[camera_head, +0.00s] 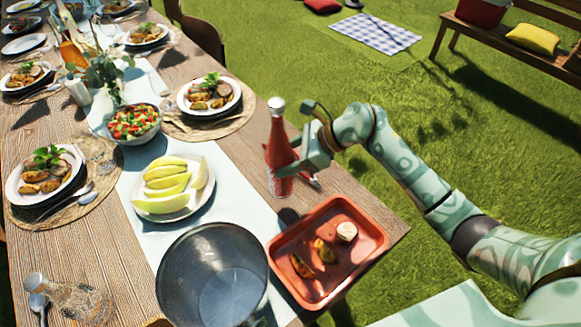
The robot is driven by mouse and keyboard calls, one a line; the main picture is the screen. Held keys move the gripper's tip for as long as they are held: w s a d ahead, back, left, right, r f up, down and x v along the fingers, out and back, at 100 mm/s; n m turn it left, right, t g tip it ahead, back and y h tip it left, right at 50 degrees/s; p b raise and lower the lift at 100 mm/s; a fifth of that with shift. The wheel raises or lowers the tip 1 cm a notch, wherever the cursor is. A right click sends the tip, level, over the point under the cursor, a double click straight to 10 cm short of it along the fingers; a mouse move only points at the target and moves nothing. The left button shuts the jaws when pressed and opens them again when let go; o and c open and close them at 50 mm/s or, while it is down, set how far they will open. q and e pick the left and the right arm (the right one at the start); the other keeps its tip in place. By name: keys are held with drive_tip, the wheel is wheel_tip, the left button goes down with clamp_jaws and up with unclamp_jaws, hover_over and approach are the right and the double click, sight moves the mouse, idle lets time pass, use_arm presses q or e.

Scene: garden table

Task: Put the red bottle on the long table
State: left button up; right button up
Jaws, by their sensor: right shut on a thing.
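The red bottle (278,140) has a pale cap and stands upright at the right edge of the long wooden table (235,140). My right gripper (290,168) reaches in from the right and is shut on the red bottle around its lower body. The bottle's base looks to be at the table top, but I cannot tell whether it touches. My left gripper is not in view.
An orange-red tray (328,288) with food lies just in front of the bottle. A metal bucket (190,290) and a plate of melon slices (165,207) stand to the left. A salad bowl (133,136) and several set plates fill the table. Grass lies beyond the right edge.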

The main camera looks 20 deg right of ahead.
drive_tip(key=shift+w+d+f+b, duration=0.3)
drive_tip(key=shift+w+d+f, duration=0.25)
drive_tip(key=shift+w+f, duration=0.3)
wheel_tip(320, 180, down, 4)
drive_tip(key=shift+d+r+b, duration=0.1)
drive_tip(key=shift+r+b, duration=0.15)
drive_tip(key=shift+b, duration=0.2)
drive_tip(key=o, duration=1.7)
drive_tip(key=shift+o, duration=0.2)
drive_tip(key=shift+s+d, duration=0.1)
drive_tip(key=p+v, duration=0.1)
drive_tip(key=v, duration=1)
drive_tip(key=shift+s+d+r+p, duration=0.2)
drive_tip(key=shift+d+p, duration=0.1)
drive_tip(key=shift+p, duration=0.1)
